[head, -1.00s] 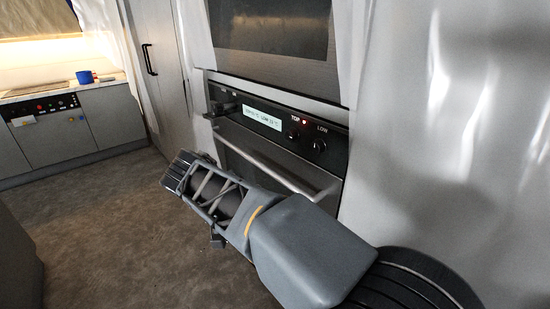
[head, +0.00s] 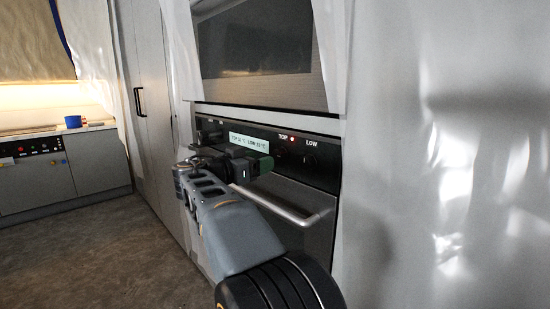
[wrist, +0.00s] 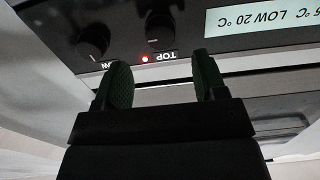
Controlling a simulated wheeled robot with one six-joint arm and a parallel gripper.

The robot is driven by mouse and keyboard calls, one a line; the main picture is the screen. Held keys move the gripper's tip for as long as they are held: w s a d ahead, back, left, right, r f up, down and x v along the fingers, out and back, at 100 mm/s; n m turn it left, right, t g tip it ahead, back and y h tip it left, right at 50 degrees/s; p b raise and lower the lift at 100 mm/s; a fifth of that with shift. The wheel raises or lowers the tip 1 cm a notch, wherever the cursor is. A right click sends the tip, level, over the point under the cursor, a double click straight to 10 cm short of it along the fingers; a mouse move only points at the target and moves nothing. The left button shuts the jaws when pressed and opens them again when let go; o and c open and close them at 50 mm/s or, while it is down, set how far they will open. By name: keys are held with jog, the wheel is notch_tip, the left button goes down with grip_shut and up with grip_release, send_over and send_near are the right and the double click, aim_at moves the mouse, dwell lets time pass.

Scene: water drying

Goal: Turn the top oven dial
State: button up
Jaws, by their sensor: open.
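The oven's control panel (head: 222,126) is on the wall ahead. The top dial (wrist: 160,24) is a dark round knob by the upside-down TOP label in the wrist view. In the head view my gripper hides most or all of it. My gripper (wrist: 160,78) is open and empty, its two green-padded fingers apart and pointing at the panel on either side of the TOP label, with the top dial beyond the gap. I cannot tell the exact distance.
The low dial (wrist: 93,40) sits beside the top dial, close to one finger. A lit display (wrist: 262,22) and a red light (wrist: 144,58) are on the panel. The oven handle bar (head: 290,212) runs below the panel. A pale wall (head: 430,150) stands right.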

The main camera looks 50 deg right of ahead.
aim_at(276, 156)
jog(key=shift+s+d, duration=0.2)
jog(key=shift+d, duration=2.9)
jog(key=c, duration=0.9)
jog(key=shift+c, duration=0.2)
